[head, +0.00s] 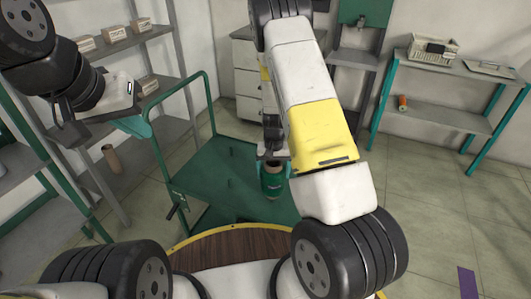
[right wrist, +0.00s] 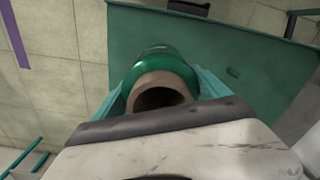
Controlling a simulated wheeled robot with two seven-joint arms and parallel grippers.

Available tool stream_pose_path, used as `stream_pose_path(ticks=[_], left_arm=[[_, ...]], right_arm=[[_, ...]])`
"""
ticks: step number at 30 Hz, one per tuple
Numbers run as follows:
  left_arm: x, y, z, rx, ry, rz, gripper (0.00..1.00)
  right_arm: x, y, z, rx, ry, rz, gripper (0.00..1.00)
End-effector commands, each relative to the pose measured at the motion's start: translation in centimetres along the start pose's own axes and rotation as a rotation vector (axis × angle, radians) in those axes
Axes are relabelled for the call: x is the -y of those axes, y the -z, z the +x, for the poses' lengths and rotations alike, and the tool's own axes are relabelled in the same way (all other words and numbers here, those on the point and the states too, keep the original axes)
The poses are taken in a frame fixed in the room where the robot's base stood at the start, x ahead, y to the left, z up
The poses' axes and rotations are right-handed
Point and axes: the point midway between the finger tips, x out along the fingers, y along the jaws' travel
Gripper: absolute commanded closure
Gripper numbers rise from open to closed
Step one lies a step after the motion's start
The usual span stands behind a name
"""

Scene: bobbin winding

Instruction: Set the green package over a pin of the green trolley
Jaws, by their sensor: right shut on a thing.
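The green package (head: 273,182) is a green-wound bobbin on a brown tube. My right gripper (head: 273,162) is shut on it and holds it upright over the deck of the green trolley (head: 205,165). In the right wrist view the package (right wrist: 160,62) sits between the teal fingers, its open tube end facing the camera. Whether any pin is under the package is hidden. My left gripper (head: 135,125) is at the upper left, away from the trolley; its opening is unclear.
The trolley's tubular handle (head: 180,95) rises on its left side. A grey shelf (head: 125,100) with small boxes stands at the left. A teal-legged shelf (head: 440,115) with a basket (head: 435,47) stands at the right. The tiled floor at the right is clear.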

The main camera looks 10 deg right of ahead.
Motion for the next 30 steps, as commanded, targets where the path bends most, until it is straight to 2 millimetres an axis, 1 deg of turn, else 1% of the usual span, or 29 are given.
stream_pose_path(ticks=[12,25,30], left_arm=[[0.0,0.0,0.0,0.000,0.000,0.000,1.00],[0.0,0.0,0.0,0.000,0.000,0.000,1.00],[0.0,0.0,0.0,0.000,0.000,0.000,1.00]], right_arm=[[0.0,0.1,2.3,0.000,0.000,0.000,0.71],[0.0,0.1,2.6,-0.001,0.001,0.000,0.71],[0.0,0.1,3.1,0.000,0.000,0.000,0.71]])
